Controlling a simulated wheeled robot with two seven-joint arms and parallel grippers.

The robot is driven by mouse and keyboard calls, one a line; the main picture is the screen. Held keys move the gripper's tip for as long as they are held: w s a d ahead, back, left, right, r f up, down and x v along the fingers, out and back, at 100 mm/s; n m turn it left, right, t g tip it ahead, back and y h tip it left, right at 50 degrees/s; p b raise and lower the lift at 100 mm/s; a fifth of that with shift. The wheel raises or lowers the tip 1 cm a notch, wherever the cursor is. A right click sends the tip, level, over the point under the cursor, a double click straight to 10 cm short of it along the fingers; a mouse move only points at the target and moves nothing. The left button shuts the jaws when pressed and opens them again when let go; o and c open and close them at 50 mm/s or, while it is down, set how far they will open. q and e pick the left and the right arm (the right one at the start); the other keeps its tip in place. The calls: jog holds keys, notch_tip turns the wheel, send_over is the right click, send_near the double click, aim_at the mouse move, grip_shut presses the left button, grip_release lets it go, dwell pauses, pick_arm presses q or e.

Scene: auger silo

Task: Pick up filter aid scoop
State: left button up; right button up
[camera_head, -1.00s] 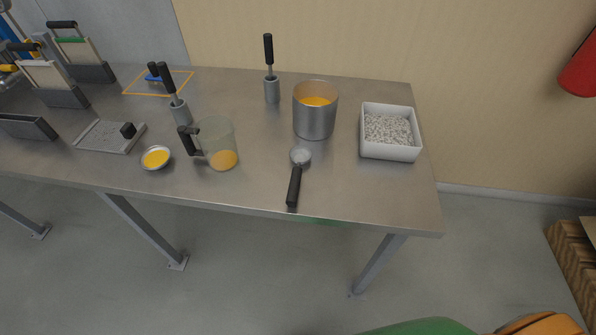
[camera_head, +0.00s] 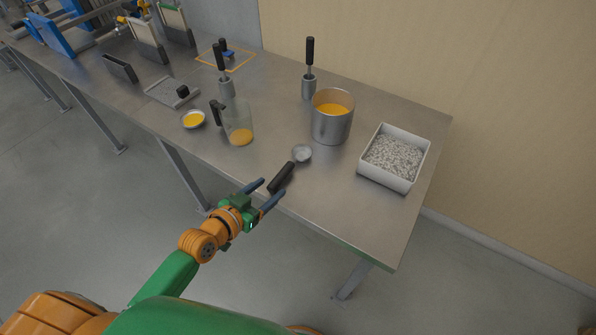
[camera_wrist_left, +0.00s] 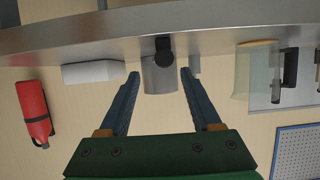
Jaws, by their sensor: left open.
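The filter aid scoop lies on the steel table with its black handle (camera_head: 281,178) toward the front edge and its round metal bowl (camera_head: 302,154) toward the pot. My left gripper (camera_head: 272,187) is open and empty at the table's front edge, with its two blue-grey fingers on either side of the handle's near end. In the left wrist view, the dark handle end (camera_wrist_left: 164,48) shows between the spread fingertips (camera_wrist_left: 160,74). I cannot tell whether the fingers touch the handle. My right gripper is not in view.
A metal pot (camera_head: 331,121) with orange content stands behind the scoop. A white tub of pale granules (camera_head: 393,160) is to the right. A clear jug (camera_head: 239,126) and a small bowl (camera_head: 194,119) stand left. The front right table is bare.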

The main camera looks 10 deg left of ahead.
aim_at(278, 180)
pick_arm(q)
jog(key=x, duration=0.4)
jog(key=a+x, duration=0.1)
jog(key=x, duration=0.1)
jog(key=shift+f+b, duration=0.35)
jog(key=shift+b, duration=0.05)
jog(key=shift+w+d, duration=0.2)
jog(key=shift+d, duration=0.05)
grip_shut()
